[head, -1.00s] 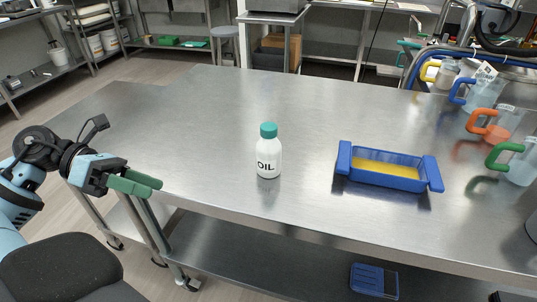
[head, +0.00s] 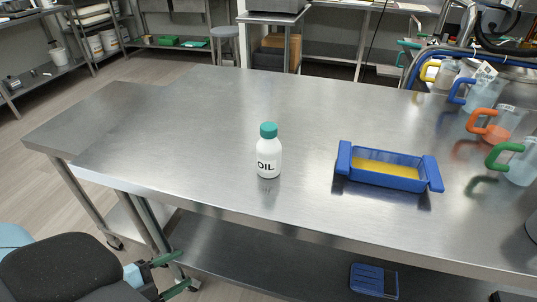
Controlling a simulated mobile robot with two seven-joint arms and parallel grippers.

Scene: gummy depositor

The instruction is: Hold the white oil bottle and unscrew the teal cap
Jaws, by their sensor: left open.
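The white oil bottle (head: 268,158) stands upright on the steel table, left of its middle, with "OIL" printed on its side. Its teal cap (head: 268,130) sits on top. My left gripper (head: 178,274) is low at the bottom left, below the table's front edge and well apart from the bottle. My right gripper is not in view.
A blue tray with a yellow inside (head: 388,167) stands right of the bottle. Clear jugs with coloured handles (head: 518,160) line the table's right side. A blue object (head: 373,280) lies on the lower shelf. The steel table (head: 190,125) is clear around the bottle.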

